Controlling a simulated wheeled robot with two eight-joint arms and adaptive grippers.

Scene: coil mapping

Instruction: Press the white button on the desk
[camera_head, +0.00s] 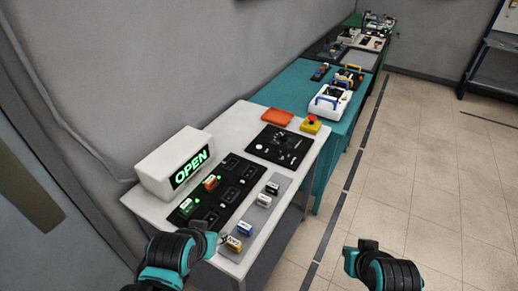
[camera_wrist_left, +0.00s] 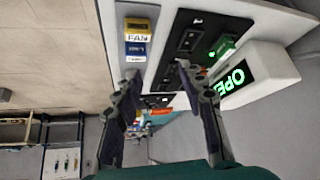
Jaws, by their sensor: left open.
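The white desk (camera_head: 235,121) stands along the wall in the head view. A small round white spot (camera_head: 258,146), which may be the white button, shows on the black control panel (camera_head: 279,147) at the desk's far part. My left gripper (camera_head: 211,241) is at the desk's near edge, well short of that panel. In the left wrist view its two fingers (camera_wrist_left: 165,105) are apart with nothing gripped between them. My right gripper (camera_head: 363,248) is at the bottom, over the floor right of the desk; its jaws are not clear.
A lit OPEN sign (camera_head: 163,158) stands at the desk's left. A black slotted board (camera_head: 216,195) holds coloured blocks; labelled blocks (camera_head: 264,200) lie on a grey strip beside it. A red-topped yellow button box (camera_head: 311,124) and orange tray (camera_head: 277,117) sit farther back. Floor right is clear.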

